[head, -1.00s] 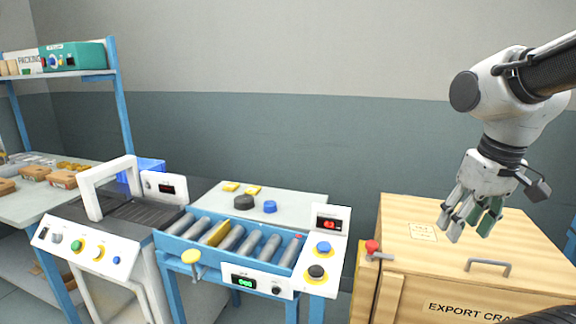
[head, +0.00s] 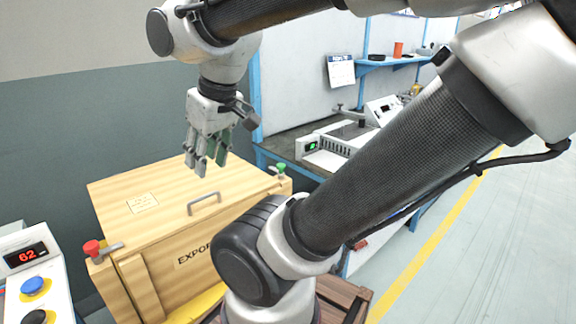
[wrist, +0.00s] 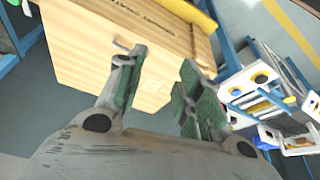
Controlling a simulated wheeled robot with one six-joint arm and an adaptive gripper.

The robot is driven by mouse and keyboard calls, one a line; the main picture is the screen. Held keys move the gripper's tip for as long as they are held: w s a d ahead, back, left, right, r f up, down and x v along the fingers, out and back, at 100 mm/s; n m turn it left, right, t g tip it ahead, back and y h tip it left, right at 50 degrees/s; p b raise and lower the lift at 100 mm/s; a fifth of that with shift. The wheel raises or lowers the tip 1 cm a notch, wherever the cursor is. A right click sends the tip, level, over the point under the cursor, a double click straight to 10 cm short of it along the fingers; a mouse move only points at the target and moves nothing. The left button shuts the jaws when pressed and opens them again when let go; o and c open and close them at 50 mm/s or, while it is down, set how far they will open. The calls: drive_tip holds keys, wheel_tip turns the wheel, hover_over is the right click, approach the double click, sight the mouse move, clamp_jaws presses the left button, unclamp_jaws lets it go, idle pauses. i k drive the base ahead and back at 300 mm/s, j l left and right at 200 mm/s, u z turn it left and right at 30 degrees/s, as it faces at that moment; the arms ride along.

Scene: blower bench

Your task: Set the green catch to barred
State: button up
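The green catch (head: 281,168) is a small green knob on a grey fitting at the right end of the wooden export crate (head: 110,195) in the head view. It is small there, and I cannot tell which position it is set to. I cannot clearly make it out in the wrist view. My gripper (head: 208,160) hangs above the crate lid, left of the green catch and apart from it. Its fingers are spread with nothing between them. The wrist view also shows the parted fingers (wrist: 152,95) with the crate beyond.
A red-knobbed catch (head: 92,248) sits at the crate's left end. A grey handle (head: 204,203) stands up from the lid. A blue-framed bench with a device showing a green display (head: 312,146) stands behind on the right. A white control panel (head: 32,285) is at lower left.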

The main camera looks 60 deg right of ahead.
sight(280, 167)
drive_tip(key=z, duration=1.4)
